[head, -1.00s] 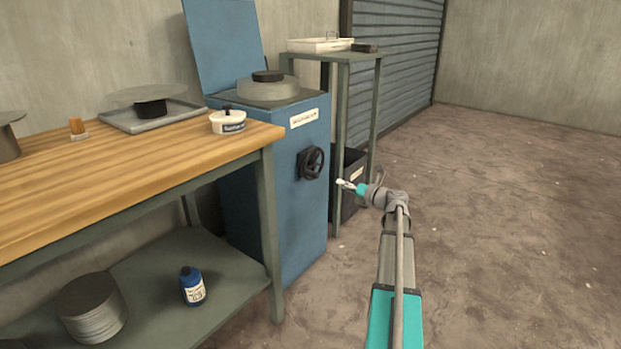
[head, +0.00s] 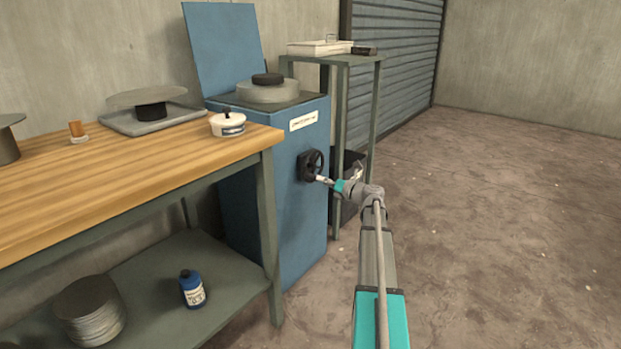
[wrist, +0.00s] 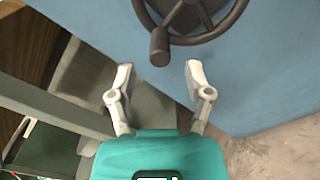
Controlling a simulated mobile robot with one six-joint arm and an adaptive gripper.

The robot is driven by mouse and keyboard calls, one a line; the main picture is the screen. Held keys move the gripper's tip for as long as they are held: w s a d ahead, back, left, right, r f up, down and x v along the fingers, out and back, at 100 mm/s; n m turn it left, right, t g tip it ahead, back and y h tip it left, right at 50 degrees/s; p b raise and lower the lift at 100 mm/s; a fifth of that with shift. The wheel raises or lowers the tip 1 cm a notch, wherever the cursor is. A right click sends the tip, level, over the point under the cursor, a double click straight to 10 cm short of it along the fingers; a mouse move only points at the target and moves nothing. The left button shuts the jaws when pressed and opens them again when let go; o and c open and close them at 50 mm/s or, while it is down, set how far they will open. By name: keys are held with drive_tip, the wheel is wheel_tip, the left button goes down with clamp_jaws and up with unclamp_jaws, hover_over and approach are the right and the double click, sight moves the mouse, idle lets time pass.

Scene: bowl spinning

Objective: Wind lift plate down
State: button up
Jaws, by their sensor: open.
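A dark handwheel (head: 311,164) is mounted on the front of a blue cabinet (head: 296,225). In the wrist view the handwheel (wrist: 196,14) fills the top, with its knob (wrist: 160,46) pointing out toward me. My gripper (head: 322,179) is at the lower right of the wheel in the head view. In the wrist view my gripper (wrist: 158,75) is open, with its fingers apart on either side of and just below the knob. Contact with the knob cannot be told. A round grey plate (head: 267,90) with a dark disc on it sits on top of the cabinet.
A wooden workbench (head: 110,175) stands left of the cabinet, with a white lidded pot (head: 228,123) at its corner. A green-grey stand (head: 375,110) is close on the right. The floor (head: 500,220) to the right is clear.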

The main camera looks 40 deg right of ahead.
sight(306, 175)
drive_tip(key=shift+x, duration=3)
clamp_jaws()
